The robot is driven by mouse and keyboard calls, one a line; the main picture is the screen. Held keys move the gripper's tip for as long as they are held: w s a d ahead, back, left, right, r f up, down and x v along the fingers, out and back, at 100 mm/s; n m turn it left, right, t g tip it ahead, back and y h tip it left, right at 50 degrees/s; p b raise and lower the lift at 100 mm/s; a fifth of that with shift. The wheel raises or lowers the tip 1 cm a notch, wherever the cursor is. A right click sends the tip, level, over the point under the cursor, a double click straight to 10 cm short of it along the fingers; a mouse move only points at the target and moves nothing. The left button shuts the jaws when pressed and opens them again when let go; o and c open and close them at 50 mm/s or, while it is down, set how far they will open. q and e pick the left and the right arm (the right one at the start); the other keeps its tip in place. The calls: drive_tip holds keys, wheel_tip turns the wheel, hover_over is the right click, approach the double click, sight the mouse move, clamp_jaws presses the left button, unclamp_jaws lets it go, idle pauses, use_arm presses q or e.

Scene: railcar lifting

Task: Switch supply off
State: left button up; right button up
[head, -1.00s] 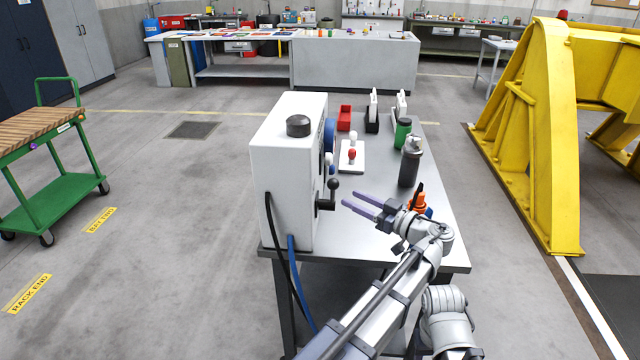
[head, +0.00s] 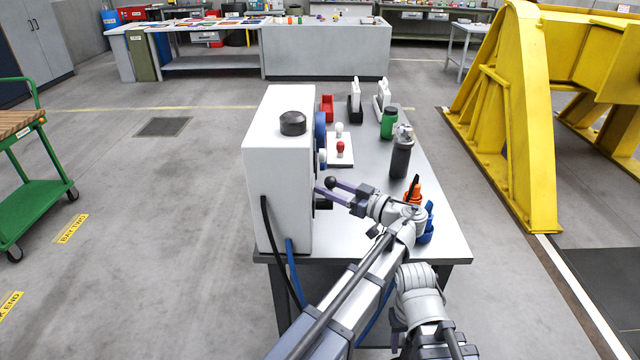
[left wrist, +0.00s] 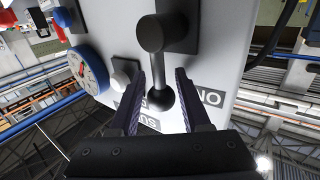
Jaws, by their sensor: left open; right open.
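A white cabinet (head: 280,175) stands on the near left of the metal table. On its right face is a black lever with a ball knob (head: 331,183), upright in the head view. In the left wrist view the lever's ball (left wrist: 161,98) lies between my left gripper's fingers (left wrist: 168,85), which are open on either side without visibly clamping it. An ON label (left wrist: 212,98) appears upside down beside it; other lettering is partly hidden by a finger. My left gripper (head: 322,195) is at the lever in the head view. My right gripper is not in view.
A blue-rimmed dial (left wrist: 88,70) and a white knob (left wrist: 124,70) are beside the lever. A yellow frame (head: 510,130) stands right.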

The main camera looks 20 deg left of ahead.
use_arm(q)
drive_tip(key=shift+d, duration=0.15)
clamp_jaws()
idle(1.3)
